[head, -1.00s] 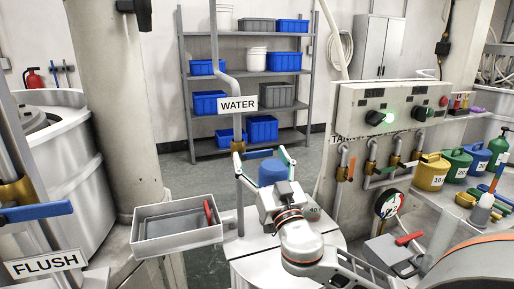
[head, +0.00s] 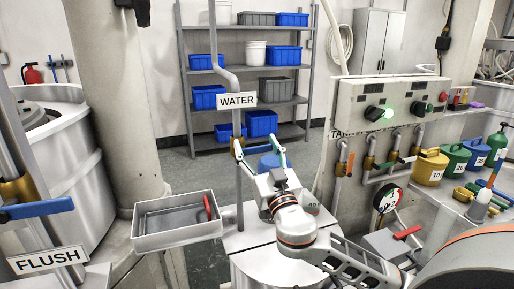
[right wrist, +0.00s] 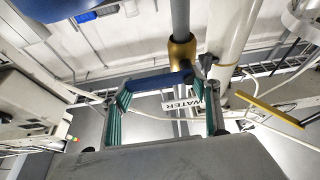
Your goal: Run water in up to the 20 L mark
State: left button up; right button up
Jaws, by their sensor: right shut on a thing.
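The WATER sign (head: 237,100) hangs on a grey vertical pipe (head: 240,195) with a brass valve (head: 237,143) below it. My right gripper (head: 259,149) is at this valve, its two teal fingers pointing away from me. In the right wrist view, the blue valve lever (right wrist: 157,84) lies across between the fingertips beside the brass valve body (right wrist: 182,50), and the gripper is shut on it. A pale tank (head: 262,250) stands below my right arm. No water stream and no 20 L mark can be made out. My left gripper is out of view.
A grey tray (head: 178,222) with a red-handled item stands left of the pipe. The FLUSH valve's blue lever (head: 38,208) is at far left. A control panel (head: 388,105) with a lit green lamp, more valves and coloured jugs (head: 430,166) fill the right.

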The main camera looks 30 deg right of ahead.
jog(key=shift+n, duration=0.3)
jog(key=shift+r+n+y, duration=0.25)
jog(key=shift+n+y, duration=0.35)
jog(key=shift+n, duration=0.1)
jog(key=shift+a+r+n+y, duration=0.1)
jog(key=shift+r+n+y, duration=0.15)
jog(key=shift+n, duration=0.35)
jog(key=shift+a+r+n+y, duration=0.1)
jog(key=shift+n+y, duration=0.15)
jog(key=shift+n, duration=0.35)
jog(key=o, duration=1.6)
jog(key=shift+f, duration=0.15)
jog(key=v, duration=1.2)
